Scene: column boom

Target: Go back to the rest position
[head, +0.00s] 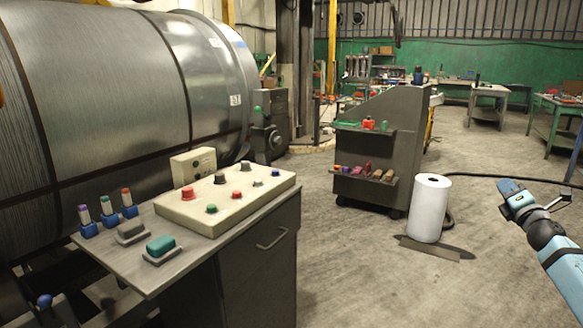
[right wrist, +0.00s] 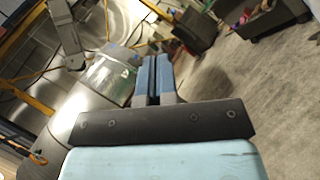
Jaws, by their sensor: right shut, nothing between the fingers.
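My right gripper (head: 508,190) is at the right side of the head view, at the end of a light-blue arm. It is raised over open floor and touches nothing that I can see. In the right wrist view, its two blue-grey fingers (right wrist: 155,78) lie side by side, shut with nothing between them. My left gripper does not show in either view.
A control console (head: 150,265) with a beige button box (head: 225,202) stands at front left, before a large metal cylinder (head: 110,95). A grey tool cabinet (head: 385,140) and a white roll (head: 430,208) stand mid-right. Floor (head: 390,290) at front right is clear.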

